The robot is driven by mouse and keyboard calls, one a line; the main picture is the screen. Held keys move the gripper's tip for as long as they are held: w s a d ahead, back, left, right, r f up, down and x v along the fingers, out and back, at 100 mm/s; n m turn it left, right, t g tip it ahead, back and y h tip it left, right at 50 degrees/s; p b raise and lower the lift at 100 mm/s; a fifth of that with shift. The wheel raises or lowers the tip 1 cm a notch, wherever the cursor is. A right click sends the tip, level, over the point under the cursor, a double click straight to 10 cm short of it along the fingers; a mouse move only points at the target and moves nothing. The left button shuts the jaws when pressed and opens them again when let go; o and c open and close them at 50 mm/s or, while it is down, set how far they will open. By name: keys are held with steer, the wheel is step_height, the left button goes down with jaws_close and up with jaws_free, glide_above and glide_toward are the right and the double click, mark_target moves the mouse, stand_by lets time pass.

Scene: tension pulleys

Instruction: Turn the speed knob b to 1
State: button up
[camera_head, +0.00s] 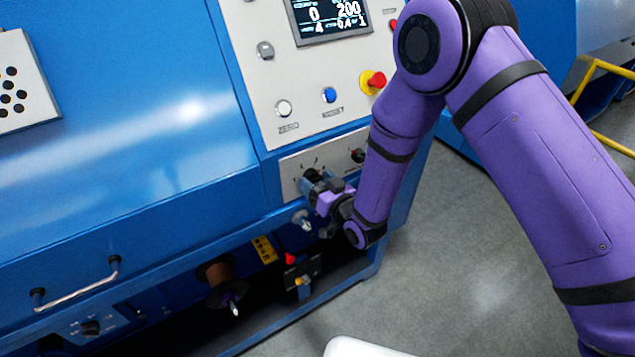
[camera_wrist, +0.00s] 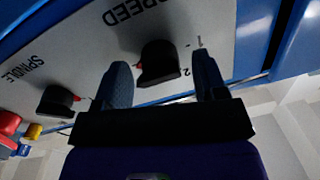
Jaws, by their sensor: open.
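A black knob (camera_wrist: 159,64) with a red pointer sits on the light panel in the wrist view, near the marks 1 and 2 and the word SPEED. The pointer is on the picture's left side of the knob, away from those marks. My gripper (camera_wrist: 163,76) is open, its two blue fingers on either side of this knob with visible gaps. In the head view my gripper (camera_head: 323,188) is at the left part of the lower control panel (camera_head: 290,173) and hides most of the knob there.
A second black knob (camera_wrist: 57,101) stands by the word SPINDLE; in the head view a knob (camera_head: 357,156) shows at the panel's right. Above are a red emergency button (camera_head: 376,81), a blue button (camera_head: 329,95) and a display (camera_head: 330,18). A metal peg (camera_head: 302,220) projects below the panel.

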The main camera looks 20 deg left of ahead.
steer(key=c, duration=0.7)
steer(key=shift+s, duration=0.1)
steer(key=shift+c, duration=0.2)
